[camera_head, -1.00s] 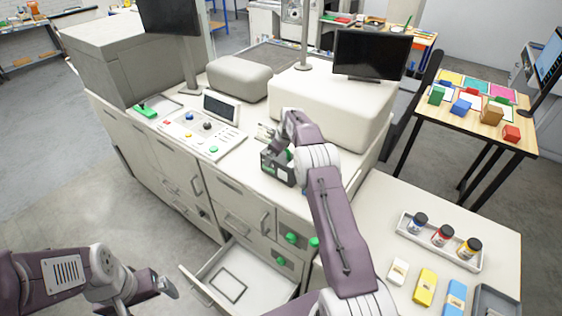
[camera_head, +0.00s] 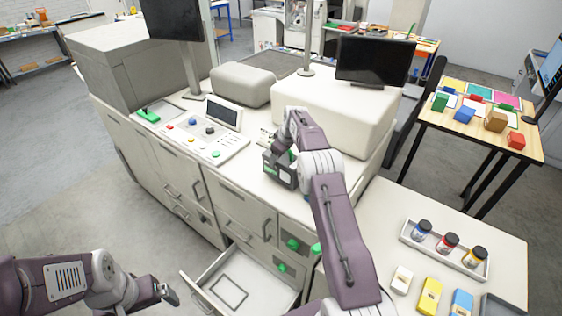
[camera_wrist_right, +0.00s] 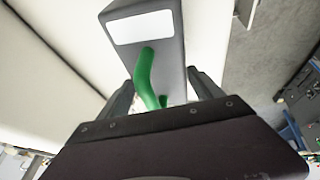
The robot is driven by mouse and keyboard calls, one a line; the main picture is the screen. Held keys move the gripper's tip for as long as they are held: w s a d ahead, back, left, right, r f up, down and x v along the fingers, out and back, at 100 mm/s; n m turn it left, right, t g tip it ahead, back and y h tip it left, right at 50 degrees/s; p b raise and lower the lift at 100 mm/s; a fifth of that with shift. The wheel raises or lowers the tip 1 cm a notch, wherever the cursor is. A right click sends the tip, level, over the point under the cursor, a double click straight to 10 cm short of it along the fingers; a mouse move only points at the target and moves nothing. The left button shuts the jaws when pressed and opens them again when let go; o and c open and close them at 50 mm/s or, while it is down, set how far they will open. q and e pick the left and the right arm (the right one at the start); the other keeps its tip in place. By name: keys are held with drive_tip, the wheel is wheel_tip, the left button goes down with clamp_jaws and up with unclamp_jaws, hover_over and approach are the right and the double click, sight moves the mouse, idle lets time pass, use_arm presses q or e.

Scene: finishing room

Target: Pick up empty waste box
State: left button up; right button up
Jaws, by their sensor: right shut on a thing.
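The waste box (camera_head: 284,177) is a small dark grey box with a green part and a pale label, at the front edge of the white worktop in the head view. In the right wrist view, the waste box (camera_wrist_right: 172,55) shows its white label and a green bent handle. My right gripper (camera_head: 284,153) is shut on the box, with its fingers on either side around the handle. I cannot tell whether the box rests on the worktop. The box's inside is hidden. My left gripper (camera_head: 168,292) is low at the left, away from the box; its jaw opening is unclear.
An open drawer (camera_head: 268,283) with a rectangular outline on its floor juts out below the worktop. A control panel (camera_head: 190,138) lies left of the box. A large pale block (camera_head: 345,118) stands behind it. A tray of jars (camera_head: 412,243) is on the right counter.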

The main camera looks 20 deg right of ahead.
drive_tip(key=shift+r, duration=0.85)
drive_tip(key=d+r, duration=0.1)
drive_tip(key=s+d+r, duration=0.1)
drive_tip(key=d, duration=0.1)
drive_tip(key=shift+d+r, duration=0.2)
drive_tip(key=shift+r, duration=0.15)
drive_tip(key=s+d+r+p, duration=0.2)
drive_tip(key=d+r+p, duration=0.2)
drive_tip(key=d+p, duration=0.1)
drive_tip(key=shift+d+r+p, duration=0.3)
drive_tip(key=shift+d+p, duration=0.1)
drive_tip(key=shift+d, duration=0.5)
drive_tip(key=shift+s+d+r+p, duration=0.1)
drive_tip(key=shift+s+d+p, duration=0.2)
drive_tip(key=shift+d+p, duration=0.15)
drive_tip(key=shift+w, duration=0.1)
drive_tip(key=shift+f, duration=0.2)
